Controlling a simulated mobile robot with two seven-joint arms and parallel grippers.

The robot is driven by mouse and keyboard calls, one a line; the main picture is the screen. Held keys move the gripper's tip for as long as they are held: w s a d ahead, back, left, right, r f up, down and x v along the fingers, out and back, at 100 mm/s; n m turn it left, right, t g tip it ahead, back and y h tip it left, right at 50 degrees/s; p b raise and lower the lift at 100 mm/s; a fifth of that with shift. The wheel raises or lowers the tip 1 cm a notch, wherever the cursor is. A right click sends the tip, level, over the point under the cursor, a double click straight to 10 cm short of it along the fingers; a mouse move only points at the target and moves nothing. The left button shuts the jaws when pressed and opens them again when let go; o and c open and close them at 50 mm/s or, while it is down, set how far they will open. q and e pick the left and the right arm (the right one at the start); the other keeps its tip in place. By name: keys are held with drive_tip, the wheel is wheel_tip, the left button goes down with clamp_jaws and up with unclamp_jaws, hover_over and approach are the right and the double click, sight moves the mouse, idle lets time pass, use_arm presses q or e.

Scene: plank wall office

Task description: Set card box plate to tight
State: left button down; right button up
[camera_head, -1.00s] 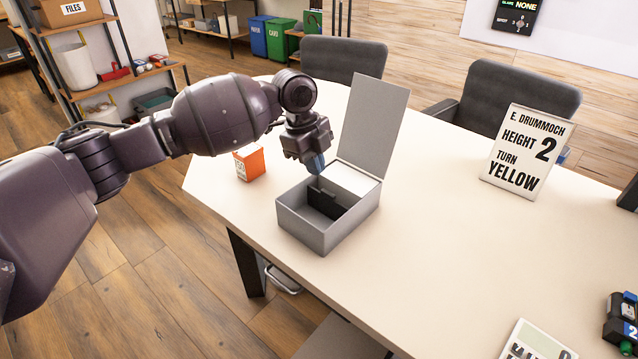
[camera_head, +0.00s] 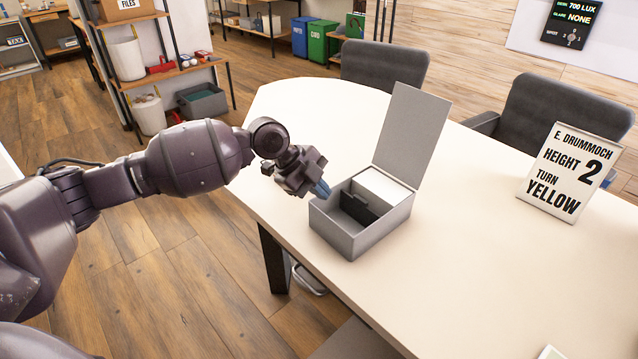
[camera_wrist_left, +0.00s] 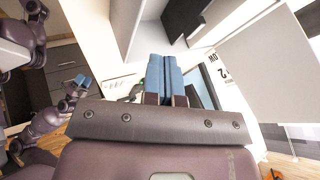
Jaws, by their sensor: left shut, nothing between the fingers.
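The grey card box (camera_head: 360,235) stands on the table with its lid (camera_head: 412,135) raised at the back. Inside it, a black plate (camera_head: 358,209) stands across the box, with white cards (camera_head: 383,187) behind it and an empty space in front. The black plate also shows at the top of the left wrist view (camera_wrist_left: 184,16). My left gripper (camera_head: 321,188) is at the box's left rim, its blue fingers shut and empty; whether they touch the rim I cannot tell. My right gripper (camera_wrist_left: 77,80) shows small at the left of the left wrist view; its jaw gap is unclear.
A white sign (camera_head: 571,172) reading "HEIGHT 2 TURN YELLOW" stands on the table (camera_head: 470,270) to the right. Grey chairs (camera_head: 385,66) stand behind the table.

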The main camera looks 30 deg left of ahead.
sight(362, 211)
use_arm(q)
drive_tip(key=b+x, duration=0.1)
drive_tip(key=x, duration=0.5)
drive_tip(key=shift+d+f, duration=0.1)
drive_tip(key=shift+f, duration=0.15)
drive_tip(key=shift+w+d+r, duration=0.1)
drive_tip(key=shift+w+d, duration=0.1)
drive_tip(key=shift+w, duration=0.35)
drive_tip(key=shift+w+d, duration=0.2)
drive_tip(key=shift+w, duration=0.35)
drive_tip(key=shift+w+d+b, duration=0.25)
drive_tip(key=shift+w+b, duration=0.05)
drive_tip(key=shift+w, duration=0.25)
drive_tip(key=shift+w+r, duration=0.1)
drive_tip(key=shift+w, duration=0.1)
use_arm(e)
drive_tip(key=shift+w+d+f, duration=0.15)
drive_tip(key=shift+w+f, duration=0.1)
drive_tip(key=shift+f, duration=0.35)
use_arm(q)
drive_tip(key=shift+d, duration=0.1)
